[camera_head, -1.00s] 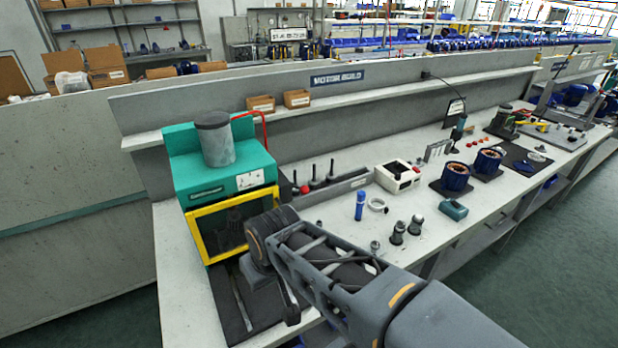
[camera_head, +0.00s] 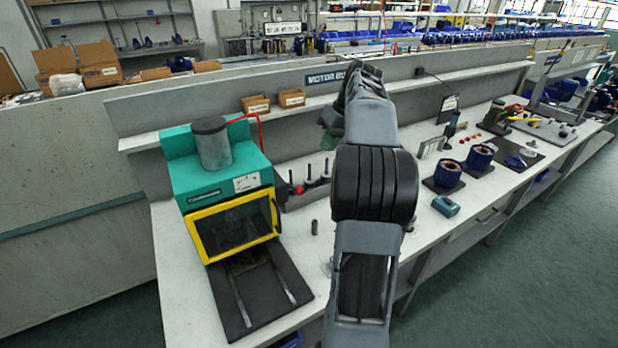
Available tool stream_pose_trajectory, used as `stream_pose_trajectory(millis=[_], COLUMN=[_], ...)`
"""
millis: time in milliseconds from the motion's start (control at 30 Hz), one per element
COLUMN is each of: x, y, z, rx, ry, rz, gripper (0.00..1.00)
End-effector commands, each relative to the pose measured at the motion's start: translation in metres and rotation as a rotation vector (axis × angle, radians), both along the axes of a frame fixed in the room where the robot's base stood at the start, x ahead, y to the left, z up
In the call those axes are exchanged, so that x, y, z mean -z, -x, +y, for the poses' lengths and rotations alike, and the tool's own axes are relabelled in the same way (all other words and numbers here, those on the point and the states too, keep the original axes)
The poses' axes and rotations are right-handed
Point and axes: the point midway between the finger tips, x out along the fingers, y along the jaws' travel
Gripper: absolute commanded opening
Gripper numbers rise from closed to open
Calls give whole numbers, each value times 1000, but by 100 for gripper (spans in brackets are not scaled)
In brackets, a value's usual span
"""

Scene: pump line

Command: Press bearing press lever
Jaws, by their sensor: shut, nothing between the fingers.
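The bearing press is a teal machine (camera_head: 190,180) with a grey cylinder (camera_head: 212,148) on top, at the left end of the bench. A yellow-framed guard (camera_head: 272,215) covers its front opening. A small red knob (camera_head: 299,189) shows just right of the press. I cannot tell whether it is the press lever's end. My arm stands raised in front of the bench, right of the press. Its far end reaches up near the back shelf. My gripper's fingers do not show; they are hidden behind or within the arm's far end.
A dark plate with two rails (camera_head: 243,305) extends from the press's front. Upright dark tools (camera_head: 325,172) stand behind. Two motor stators (camera_head: 448,174) and a teal box (camera_head: 445,206) lie to the right. Small cartons (camera_head: 291,98) sit on the back shelf.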

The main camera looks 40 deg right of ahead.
Motion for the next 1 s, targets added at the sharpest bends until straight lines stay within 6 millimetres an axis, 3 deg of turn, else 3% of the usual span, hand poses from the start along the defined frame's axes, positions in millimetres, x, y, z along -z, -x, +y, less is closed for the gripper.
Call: stream_pose_trajectory(millis=[133,567,1000], x=[-1,5,74], y=[1,0,-20], z=[-10,-7,14], rx=[-3,-3,-4], ry=[-7,-7,-8], rz=[-8,-7,-5], gripper=[0,0,0])
